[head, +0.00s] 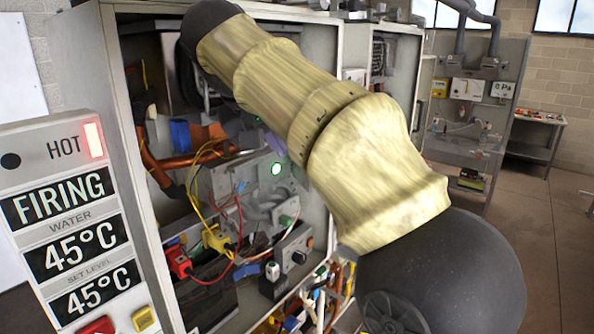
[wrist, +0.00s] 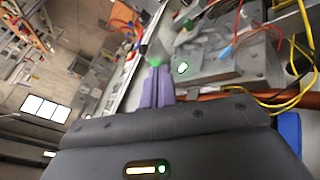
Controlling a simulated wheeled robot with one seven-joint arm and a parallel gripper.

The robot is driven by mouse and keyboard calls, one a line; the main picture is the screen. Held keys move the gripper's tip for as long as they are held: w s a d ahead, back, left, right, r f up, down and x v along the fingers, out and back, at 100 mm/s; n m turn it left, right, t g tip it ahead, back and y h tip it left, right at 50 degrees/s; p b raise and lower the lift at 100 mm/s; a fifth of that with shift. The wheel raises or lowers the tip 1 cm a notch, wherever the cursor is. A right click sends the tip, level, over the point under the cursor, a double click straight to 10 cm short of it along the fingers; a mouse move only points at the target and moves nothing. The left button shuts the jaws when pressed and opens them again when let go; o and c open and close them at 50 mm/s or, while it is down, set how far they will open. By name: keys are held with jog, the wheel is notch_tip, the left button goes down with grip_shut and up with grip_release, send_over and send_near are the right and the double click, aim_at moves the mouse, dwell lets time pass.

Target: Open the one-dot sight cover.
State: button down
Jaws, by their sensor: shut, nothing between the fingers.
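My gripper (wrist: 158,74) has two purple fingers, shut together with nothing between them. In the wrist view its tips are beside a small green glow, left of a bright green round light (wrist: 182,68) on a grey metal housing (wrist: 215,62). I cannot tell whether the tips touch anything. In the head view the green round light (head: 276,169) shows on the housing inside the open heater cabinet, and part of my purple gripper (head: 276,144) shows just above it, mostly behind my arm. I cannot make out a one-dot mark or clearly pick out the sight cover.
Copper pipes (head: 165,165), yellow and red wires and a yellow connector (head: 216,238) crowd the cabinet. A display panel (head: 65,205) reads HOT, FIRING and 45°C at the left. A grey box with a black knob (head: 299,256) sits low. Open floor (head: 545,220) lies right.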

jog(key=shift+f, duration=0.1)
jog(key=x, duration=1)
jog(key=shift+p, duration=0.4)
jog(key=shift+w, duration=0.1)
